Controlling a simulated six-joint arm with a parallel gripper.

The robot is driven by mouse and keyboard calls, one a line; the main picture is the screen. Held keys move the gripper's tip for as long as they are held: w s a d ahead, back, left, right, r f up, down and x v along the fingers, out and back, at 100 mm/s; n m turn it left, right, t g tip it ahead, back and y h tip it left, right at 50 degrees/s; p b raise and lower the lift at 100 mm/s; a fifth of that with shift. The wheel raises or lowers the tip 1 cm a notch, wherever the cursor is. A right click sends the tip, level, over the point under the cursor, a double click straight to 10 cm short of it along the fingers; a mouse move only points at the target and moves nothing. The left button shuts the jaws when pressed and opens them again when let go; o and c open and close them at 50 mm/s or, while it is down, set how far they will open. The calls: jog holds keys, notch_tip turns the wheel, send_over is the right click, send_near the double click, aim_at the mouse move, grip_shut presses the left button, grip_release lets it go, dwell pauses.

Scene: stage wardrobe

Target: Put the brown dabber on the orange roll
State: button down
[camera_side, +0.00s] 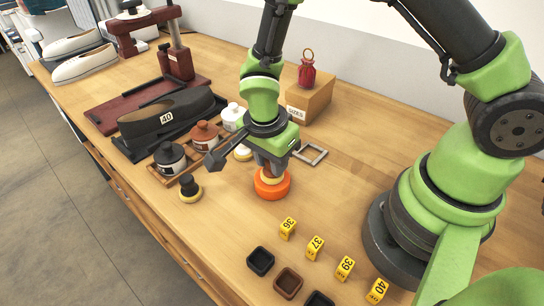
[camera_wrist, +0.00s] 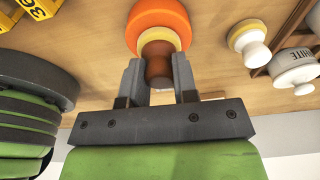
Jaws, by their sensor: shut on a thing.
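The orange roll (camera_side: 272,188) lies flat on the wooden table below my gripper. It also shows in the wrist view (camera_wrist: 150,14). The brown dabber (camera_wrist: 158,72), with a pale yellow pad, is between my fingers in the wrist view. Its pad is over the middle of the roll and looks to be touching or very close to it; I cannot tell which. My gripper (camera_side: 268,168) is shut on the dabber's brown handle, which is mostly hidden by the fingers in the side view.
A black dabber (camera_side: 189,187) and a white dabber (camera_side: 243,153) stand left of the roll, near several jars, including a brown one (camera_side: 205,136). A square frame (camera_side: 311,154) lies to the right. Yellow number blocks (camera_side: 315,247) and small trays (camera_side: 260,261) are in front.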

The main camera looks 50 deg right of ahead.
jog(key=c, duration=0.9)
grip_release()
jog(key=shift+f, duration=0.1)
notch_tip(320, 180, up, 12)
jog(key=a, duration=0.2)
notch_tip(320, 180, up, 9)
jog(key=n+t+y, duration=0.2)
jog(key=n+t, duration=0.1)
jog(key=n, duration=0.3)
send_over(266, 177)
jog(key=s+d, duration=0.3)
jog(key=s, duration=0.2)
jog(key=s+r+n+t, duration=0.1)
jog(key=s+n, duration=0.1)
jog(key=s+d+r+n+t+y, duration=0.1)
jog(key=s+r+n, duration=0.1)
jog(key=s+n, duration=0.1)
jog(key=s+d+r+n+t, duration=0.1)
jog(key=s+r+n+t, duration=0.1)
jog(key=n, duration=0.1)
jog(key=shift+s+y, duration=0.35)
jog(key=shift+y, duration=0.05)
